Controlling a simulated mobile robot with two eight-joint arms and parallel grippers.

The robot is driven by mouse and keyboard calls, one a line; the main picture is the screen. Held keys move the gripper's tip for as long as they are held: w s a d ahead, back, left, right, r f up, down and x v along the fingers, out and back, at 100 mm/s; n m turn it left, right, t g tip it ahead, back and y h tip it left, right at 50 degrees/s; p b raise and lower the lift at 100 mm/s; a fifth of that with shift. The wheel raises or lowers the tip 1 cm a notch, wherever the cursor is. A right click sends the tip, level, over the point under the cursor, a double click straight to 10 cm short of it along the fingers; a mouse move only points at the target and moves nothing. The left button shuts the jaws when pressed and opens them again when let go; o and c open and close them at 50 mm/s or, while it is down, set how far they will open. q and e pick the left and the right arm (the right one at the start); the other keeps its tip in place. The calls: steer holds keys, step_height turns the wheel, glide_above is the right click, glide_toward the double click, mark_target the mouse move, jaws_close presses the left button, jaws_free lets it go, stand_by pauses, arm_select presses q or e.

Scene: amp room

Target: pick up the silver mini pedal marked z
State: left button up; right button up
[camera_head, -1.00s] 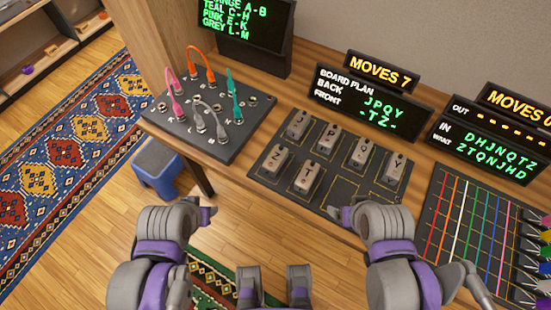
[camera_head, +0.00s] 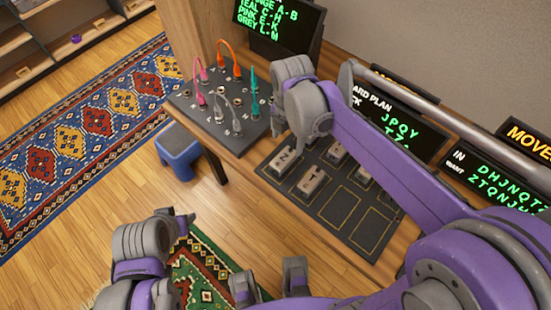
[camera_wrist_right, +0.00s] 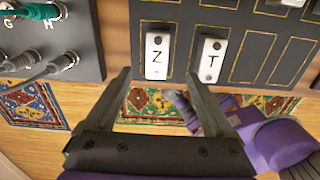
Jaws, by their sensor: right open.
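The silver mini pedal marked Z (camera_wrist_right: 157,54) sits upright in its outlined slot on the dark pedal board (camera_wrist_right: 250,14), in the right wrist view. It also shows in the head view (camera_head: 283,161), just below my right wrist. The silver pedal marked T (camera_wrist_right: 209,61) stands beside it on the right. My right gripper (camera_wrist_right: 159,76) is open and empty. Its fingertips show on either side of the lower end of Z, apart from it, with the right tip between Z and T. My left arm shows low in the head view; whether its gripper is open is unclear.
A patch panel (camera_head: 225,128) with coloured cables stands left of the board; its jacks and plugs (camera_wrist_right: 45,68) are close to my right gripper. More pedals (camera_head: 335,152) sit in the back row, partly hidden by my arm. A blue stool (camera_head: 180,152) is on the floor.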

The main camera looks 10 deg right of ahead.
mark_target(285, 157)
steer(key=f, duration=0.7)
steer(key=f+b, duration=0.1)
steer(key=f, duration=0.2)
steer(key=shift+w+a+f, duration=0.15)
steer(key=shift+w+f, duration=0.1)
steer(key=shift+f, duration=0.15)
jaws_close()
